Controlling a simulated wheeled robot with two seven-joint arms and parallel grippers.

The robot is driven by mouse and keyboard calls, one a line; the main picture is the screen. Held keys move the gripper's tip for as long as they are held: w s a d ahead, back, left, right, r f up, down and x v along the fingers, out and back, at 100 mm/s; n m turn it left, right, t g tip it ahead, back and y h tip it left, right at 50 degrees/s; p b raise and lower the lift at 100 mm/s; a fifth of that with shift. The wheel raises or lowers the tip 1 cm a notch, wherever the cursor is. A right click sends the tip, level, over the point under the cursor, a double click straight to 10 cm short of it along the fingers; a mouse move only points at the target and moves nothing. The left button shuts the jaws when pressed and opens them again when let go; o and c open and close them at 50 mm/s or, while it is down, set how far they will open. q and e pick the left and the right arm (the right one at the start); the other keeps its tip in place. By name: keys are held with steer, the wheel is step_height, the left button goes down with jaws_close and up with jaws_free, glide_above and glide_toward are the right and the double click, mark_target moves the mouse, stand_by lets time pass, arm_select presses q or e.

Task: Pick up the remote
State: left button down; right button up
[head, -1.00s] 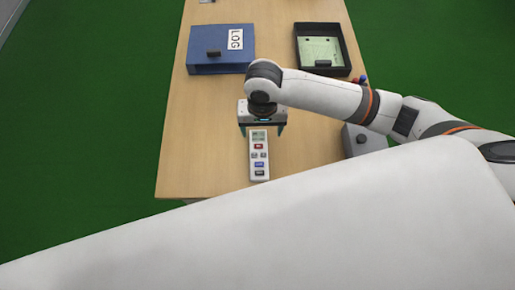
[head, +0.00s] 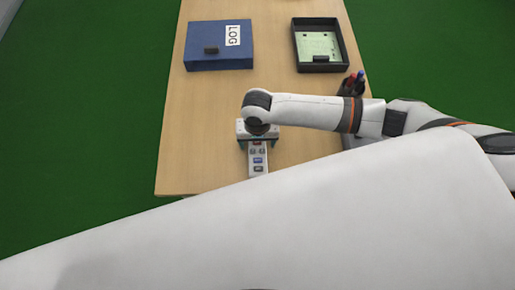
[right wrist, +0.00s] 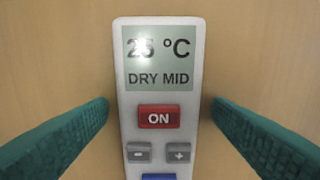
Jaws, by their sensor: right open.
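The remote (head: 258,169) is white and lies flat on the wooden table near its front edge. In the right wrist view the remote (right wrist: 158,95) shows a screen reading 25 °C DRY MID, a red ON button and grey minus and plus buttons. My right gripper (head: 257,146) is above the remote and hides its screen end in the head view. Its two green fingers (right wrist: 159,108) are open, one on each side of the remote, with gaps between. My left gripper is not in view.
A blue LOG binder (head: 204,57) lies at the back left, with a dark object on it. A black tray (head: 297,54) with a green sheet stands at the back right. A pen holder (head: 354,84) is partly behind my right arm. The left table surface (head: 197,130) is clear.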

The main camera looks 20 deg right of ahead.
steer(key=c, duration=1.2)
steer(key=shift+o, duration=0.2)
steer(key=shift+r, duration=0.15)
